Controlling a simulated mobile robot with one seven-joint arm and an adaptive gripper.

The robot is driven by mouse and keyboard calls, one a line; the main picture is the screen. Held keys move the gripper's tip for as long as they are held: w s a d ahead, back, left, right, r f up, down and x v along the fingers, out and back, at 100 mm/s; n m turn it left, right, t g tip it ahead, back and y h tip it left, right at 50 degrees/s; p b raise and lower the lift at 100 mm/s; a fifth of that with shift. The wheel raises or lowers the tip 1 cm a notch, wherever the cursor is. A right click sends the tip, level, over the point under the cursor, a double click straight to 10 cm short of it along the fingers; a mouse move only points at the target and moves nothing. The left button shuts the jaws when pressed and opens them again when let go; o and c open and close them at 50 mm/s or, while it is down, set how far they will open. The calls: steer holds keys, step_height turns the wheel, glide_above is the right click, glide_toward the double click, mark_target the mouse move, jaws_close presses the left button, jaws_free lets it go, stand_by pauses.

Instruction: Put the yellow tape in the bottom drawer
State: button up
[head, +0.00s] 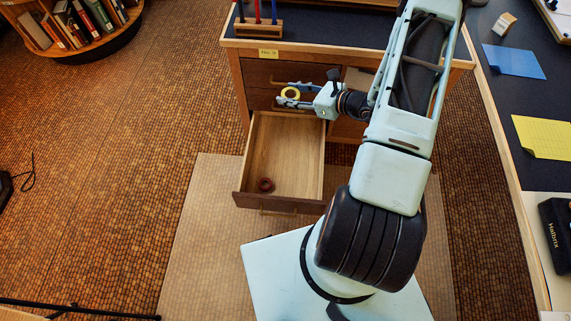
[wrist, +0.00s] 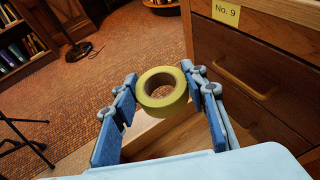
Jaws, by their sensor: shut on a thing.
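The yellow tape (head: 290,94) is a ring held between the fingers of my gripper (head: 303,98). It also shows in the wrist view (wrist: 162,90), between the blue-grey fingers of my gripper (wrist: 162,105). My gripper is shut on it, in front of the upper drawers and above the rear part of the open drawer. The bottom drawer (head: 290,150) is pulled out of the wooden cabinet. In the wrist view part of the drawer (wrist: 150,135) shows below the tape. A dark red roll (head: 265,185) lies in the drawer near its front left corner.
The cabinet (head: 240,85) carries a label (head: 268,53) and a dark top with a pen stand (head: 259,29). A dark worktop (head: 545,174) with blue and yellow sheets runs along the right. A bookshelf (head: 85,40) stands at the upper left. Most of the drawer floor is clear.

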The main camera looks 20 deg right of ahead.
steer(key=w+d+f+m+t+h+b, duration=0.15)
steer(key=d+f+b, duration=0.25)
steer(key=f+b, duration=0.9)
steer(key=w+d+f+m+t+h+b, duration=0.1)
steer(key=w+d+f+m+h+b, duration=0.2)
steer(key=f, duration=1.7)
steer(key=b, duration=0.6)
glide_above(273, 157)
steer(key=shift+n+y, duration=0.25)
steer(key=f, duration=1)
steer(key=shift+s+d, duration=0.2)
steer(key=shift+d, duration=0.15)
steer(key=shift+a+f, duration=0.2)
steer(key=f+b, duration=0.2)
steer(key=f, duration=0.1)
steer(key=shift+w+a+f, duration=0.15)
steer(key=shift+a+f, duration=0.05)
steer(key=shift+f, duration=0.05)
steer(key=shift+f, duration=0.55)
